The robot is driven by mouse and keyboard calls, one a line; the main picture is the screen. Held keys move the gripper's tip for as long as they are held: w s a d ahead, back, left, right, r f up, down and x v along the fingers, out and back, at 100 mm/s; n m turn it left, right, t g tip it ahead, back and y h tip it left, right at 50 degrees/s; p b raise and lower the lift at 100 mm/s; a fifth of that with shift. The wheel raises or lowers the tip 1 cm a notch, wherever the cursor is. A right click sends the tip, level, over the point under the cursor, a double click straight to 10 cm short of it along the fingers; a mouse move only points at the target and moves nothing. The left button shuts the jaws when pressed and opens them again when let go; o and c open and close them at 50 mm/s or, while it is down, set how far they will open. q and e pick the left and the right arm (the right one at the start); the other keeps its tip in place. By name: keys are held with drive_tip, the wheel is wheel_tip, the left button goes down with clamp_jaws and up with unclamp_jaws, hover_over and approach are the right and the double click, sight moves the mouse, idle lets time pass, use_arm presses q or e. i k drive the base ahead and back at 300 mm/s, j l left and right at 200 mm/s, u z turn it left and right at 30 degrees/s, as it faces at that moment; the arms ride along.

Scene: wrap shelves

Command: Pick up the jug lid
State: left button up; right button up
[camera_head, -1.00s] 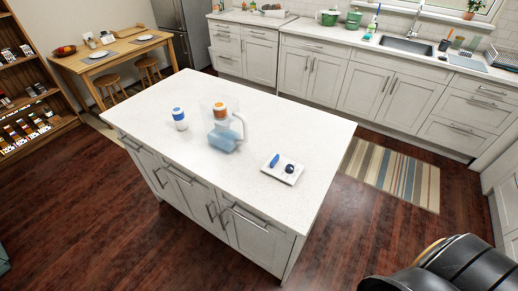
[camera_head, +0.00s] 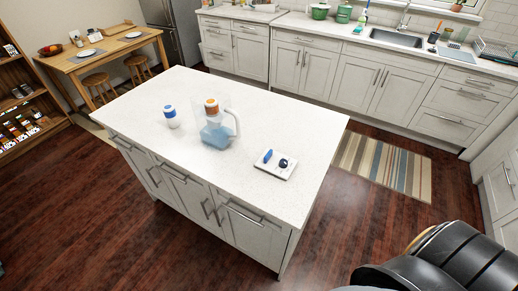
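A clear jug (camera_head: 217,134) with bluish contents and a handle on its right stands upright on the white kitchen island (camera_head: 200,92). An orange and white piece (camera_head: 211,106) shows at the top of the jug; I cannot tell whether it is the lid or part of it. My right arm shows as a dark, rounded part at the bottom right, but its fingertips are not in view. My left gripper is not in view.
A white and blue canister (camera_head: 171,117) stands left of the jug. A small white tray (camera_head: 258,167) with a blue item (camera_head: 267,156) and a dark round item (camera_head: 283,163) lies to its right. A striped rug (camera_head: 385,170) lies beyond the island's right side. Wooden floor is open in front.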

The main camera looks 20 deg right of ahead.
sight(269, 162)
drive_tip(key=z, duration=0.35)
drive_tip(key=j+z, duration=0.15)
drive_tip(key=z, duration=0.2)
drive_tip(key=i+j+z, duration=0.1)
drive_tip(key=z, duration=0.2)
drive_tip(key=j+z, duration=0.45)
drive_tip(key=j, duration=0.5)
drive_tip(key=k+j+z, duration=0.1)
drive_tip(key=j+z, duration=0.3)
drive_tip(key=j, duration=1.1)
